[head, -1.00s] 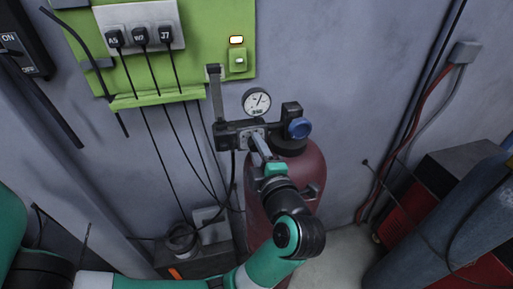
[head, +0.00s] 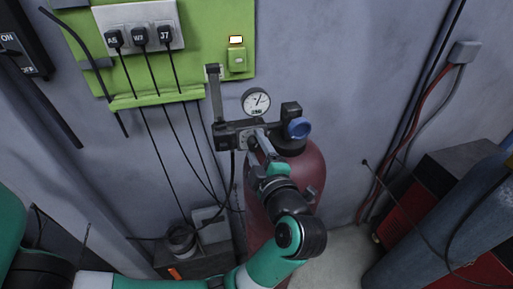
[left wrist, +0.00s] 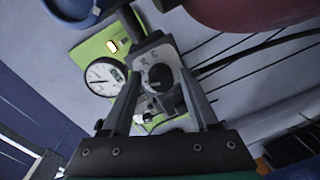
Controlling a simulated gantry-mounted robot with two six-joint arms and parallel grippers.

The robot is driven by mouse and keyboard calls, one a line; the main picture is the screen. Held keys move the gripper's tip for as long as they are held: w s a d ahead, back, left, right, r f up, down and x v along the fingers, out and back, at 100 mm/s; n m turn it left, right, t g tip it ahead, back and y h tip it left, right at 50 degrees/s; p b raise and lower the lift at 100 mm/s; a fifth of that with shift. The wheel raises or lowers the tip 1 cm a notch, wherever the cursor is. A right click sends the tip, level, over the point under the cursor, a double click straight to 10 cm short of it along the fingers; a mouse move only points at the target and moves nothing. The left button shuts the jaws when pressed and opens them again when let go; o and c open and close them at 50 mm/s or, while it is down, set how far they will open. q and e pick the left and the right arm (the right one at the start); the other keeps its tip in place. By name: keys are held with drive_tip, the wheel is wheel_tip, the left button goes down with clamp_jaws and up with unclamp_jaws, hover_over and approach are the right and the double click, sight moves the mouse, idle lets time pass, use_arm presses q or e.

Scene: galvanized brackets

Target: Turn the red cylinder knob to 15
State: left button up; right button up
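The red cylinder (head: 304,165) stands upright against the wall, with a dark valve assembly on top. The small black knob (left wrist: 158,76) sits on a pale dial plate (left wrist: 152,60) in the left wrist view. Its dial marks are too small to read. My left gripper (head: 259,140) is at the valve assembly, pointing toward the wall. In the left wrist view its two fingers (left wrist: 160,82) stand apart, with the knob seen between them and gaps on both sides. In the head view the gripper mostly hides the knob. My right gripper is in neither view.
A round gauge (head: 256,101) sits above the valve, and a blue handwheel (head: 298,128) to its right. A green panel (head: 213,45) carries several plugs, with cables hanging below. A grey-blue cylinder (head: 435,220) and a red-and-black box (head: 420,200) stand at the right.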

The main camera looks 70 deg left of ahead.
use_arm(q)
drive_tip(key=shift+o, duration=0.2)
drive_tip(key=shift+d, duration=0.1)
drive_tip(key=shift+d, duration=0.3)
drive_tip(key=s+d+b, duration=0.1)
drive_tip(key=d+b, duration=0.1)
drive_tip(key=d, duration=0.8)
drive_tip(key=shift+d+r+b, duration=0.4)
